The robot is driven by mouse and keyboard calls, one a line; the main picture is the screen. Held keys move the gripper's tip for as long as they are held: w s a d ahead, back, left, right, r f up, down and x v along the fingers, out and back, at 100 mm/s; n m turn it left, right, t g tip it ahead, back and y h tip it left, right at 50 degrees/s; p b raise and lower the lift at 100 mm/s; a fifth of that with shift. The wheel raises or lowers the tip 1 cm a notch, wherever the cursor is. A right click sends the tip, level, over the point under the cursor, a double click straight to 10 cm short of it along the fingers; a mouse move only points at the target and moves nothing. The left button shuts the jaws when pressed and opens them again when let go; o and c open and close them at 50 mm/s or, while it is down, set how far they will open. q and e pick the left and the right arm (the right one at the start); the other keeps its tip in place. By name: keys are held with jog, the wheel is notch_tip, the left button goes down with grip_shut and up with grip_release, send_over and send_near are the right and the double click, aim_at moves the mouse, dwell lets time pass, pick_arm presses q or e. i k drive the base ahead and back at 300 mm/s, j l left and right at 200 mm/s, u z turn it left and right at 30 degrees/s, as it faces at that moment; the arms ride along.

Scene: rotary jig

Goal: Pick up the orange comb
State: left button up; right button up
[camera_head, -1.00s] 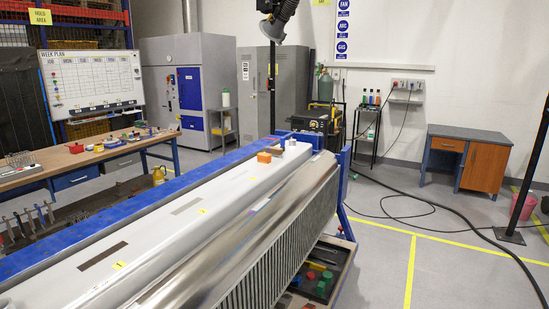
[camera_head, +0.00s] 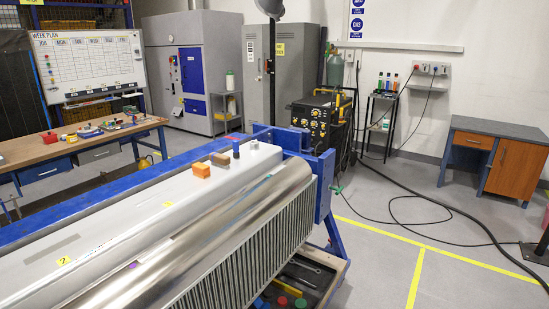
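A small orange block-like piece (camera_head: 201,169) sits on the pale top surface of the long rotary jig (camera_head: 140,205), toward its far end. It is the only orange item I see on the jig, but I cannot make out comb teeth at this size. A brown piece (camera_head: 220,159) stands just behind it and to the right. A small dark blue piece (camera_head: 236,149) is farther back. Neither of my grippers is in view.
A shiny metal cylinder (camera_head: 215,225) runs along the jig's right side, above a tray (camera_head: 305,283) with tools and coloured caps. A workbench (camera_head: 85,148) stands at left, a wooden desk (camera_head: 492,158) at right. Cables (camera_head: 450,207) cross the floor at right.

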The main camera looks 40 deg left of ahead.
aim_at(201, 170)
jog(key=i+l+u, duration=0.1)
jog(key=i+u, duration=0.2)
jog(key=i, duration=0.2)
jog(key=i+l+u, duration=0.25)
jog(key=i, duration=0.2)
jog(key=i+l+u, duration=0.3)
jog(key=i, duration=0.15)
